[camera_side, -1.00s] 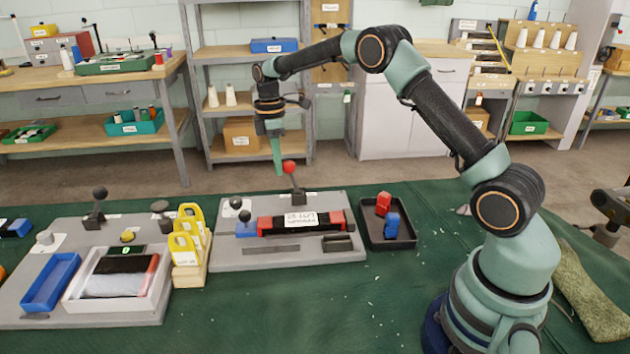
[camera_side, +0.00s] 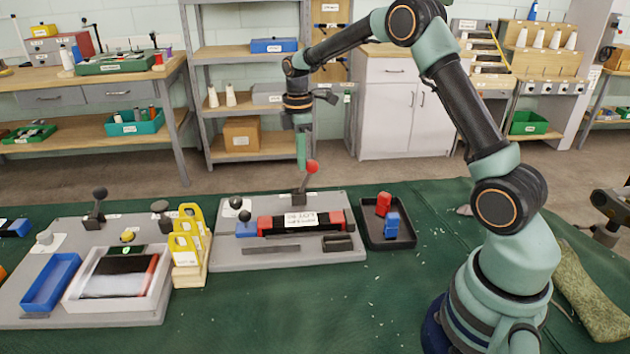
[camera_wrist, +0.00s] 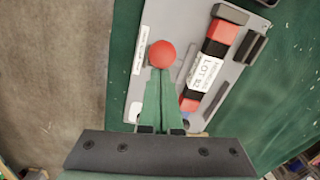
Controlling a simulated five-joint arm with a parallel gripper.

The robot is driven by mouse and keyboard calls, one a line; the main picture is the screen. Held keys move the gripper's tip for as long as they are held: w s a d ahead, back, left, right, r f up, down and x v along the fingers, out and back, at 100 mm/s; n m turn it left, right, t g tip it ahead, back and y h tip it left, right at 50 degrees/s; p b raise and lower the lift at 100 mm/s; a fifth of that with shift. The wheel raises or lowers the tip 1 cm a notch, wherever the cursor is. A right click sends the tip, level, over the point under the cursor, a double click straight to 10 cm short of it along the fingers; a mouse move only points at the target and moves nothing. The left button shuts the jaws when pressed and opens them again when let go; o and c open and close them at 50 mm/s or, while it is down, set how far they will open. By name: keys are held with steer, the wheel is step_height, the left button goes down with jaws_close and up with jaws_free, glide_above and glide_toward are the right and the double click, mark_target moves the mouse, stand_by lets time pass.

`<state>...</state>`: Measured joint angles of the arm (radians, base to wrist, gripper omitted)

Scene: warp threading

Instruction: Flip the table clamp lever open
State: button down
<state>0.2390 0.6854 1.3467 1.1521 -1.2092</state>
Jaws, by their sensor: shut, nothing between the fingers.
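The clamp lever with its red ball knob (camera_side: 312,167) stands at the back of the grey clamp plate (camera_side: 230,263), tilted to the right. The knob also shows in the wrist view (camera_wrist: 162,54), right at my fingertips. My gripper (camera_side: 302,168) is shut and empty, pointing down just left of the knob and touching or nearly touching it. In the wrist view my green fingers (camera_wrist: 160,75) are together. The black and red bundle with a white label (camera_side: 300,219) lies on the plate. The lever's shaft is mostly hidden in the wrist view.
A dark tray (camera_side: 390,242) with red and blue pieces stands right of the plate. Yellow tagged holders (camera_side: 186,240) stand on its left, beside another grey plate with a blue bin (camera_side: 50,282). The green cloth in front is clear.

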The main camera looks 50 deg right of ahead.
steer(key=shift+s+d+f, duration=0.2)
steer(key=shift+s+d, duration=0.65)
steer(key=shift+s, duration=0.05)
steer(key=shift+s+d+f, duration=0.2)
steer(key=shift+s+d, duration=0.05)
steer(key=shift+s, duration=0.1)
steer(key=w+a+r, duration=0.2)
steer(key=w+a, duration=0.1)
steer(key=a, duration=0.2)
glide_toward(315, 163)
steer(key=shift+s+d+r, duration=0.2)
steer(key=shift+s+d, duration=0.15)
steer(key=shift+s, duration=0.05)
